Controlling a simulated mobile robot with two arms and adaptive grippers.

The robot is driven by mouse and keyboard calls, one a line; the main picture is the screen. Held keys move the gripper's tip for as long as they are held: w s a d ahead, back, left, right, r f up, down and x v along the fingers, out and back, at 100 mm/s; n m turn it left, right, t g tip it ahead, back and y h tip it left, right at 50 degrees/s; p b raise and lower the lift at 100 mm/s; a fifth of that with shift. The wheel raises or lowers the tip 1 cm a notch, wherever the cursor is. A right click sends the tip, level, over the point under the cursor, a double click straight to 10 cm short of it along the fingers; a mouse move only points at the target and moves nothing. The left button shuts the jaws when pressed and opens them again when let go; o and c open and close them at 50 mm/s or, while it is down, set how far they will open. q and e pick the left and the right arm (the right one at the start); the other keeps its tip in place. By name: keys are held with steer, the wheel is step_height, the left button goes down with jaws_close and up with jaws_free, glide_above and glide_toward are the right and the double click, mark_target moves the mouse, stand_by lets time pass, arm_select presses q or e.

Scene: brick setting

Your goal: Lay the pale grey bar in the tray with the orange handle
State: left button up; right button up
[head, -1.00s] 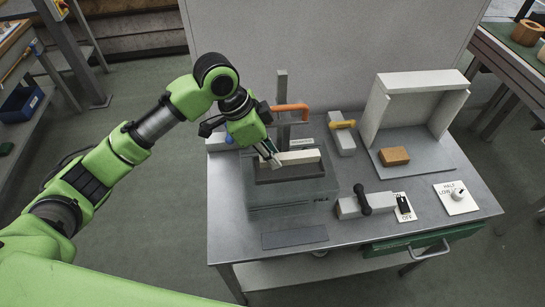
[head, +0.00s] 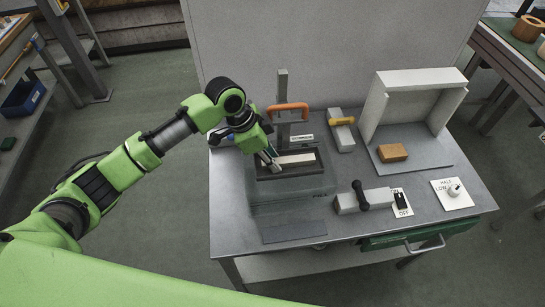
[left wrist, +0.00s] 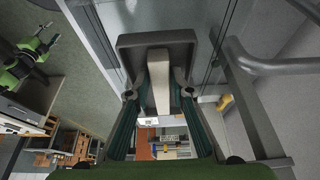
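The pale grey bar (head: 297,159) lies inside the dark tray (head: 290,175), lengthwise along it. The orange handle (head: 289,106) stands behind the tray, by an upright post. My left gripper (head: 272,162) is low at the tray's left end, around the near end of the bar. In the left wrist view the bar (left wrist: 157,75) runs between the two fingers (left wrist: 159,84), with what looks like a narrow gap on each side, so it looks open. The tray's rim (left wrist: 158,38) shows beyond the fingertips. My right gripper is not in view.
A yellow-handled block (head: 342,122) stands right of the tray. A black-handled grey block (head: 362,199) and switch plates are at the front right. The metal table (head: 235,215) has clear room at front left.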

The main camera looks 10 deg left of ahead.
arm_select(q)
steer(key=shift+o, duration=0.6)
steer(key=shift+r, duration=0.15)
steer(key=b+v, duration=0.2)
steer(key=v, duration=1)
steer(key=shift+d, duration=0.1)
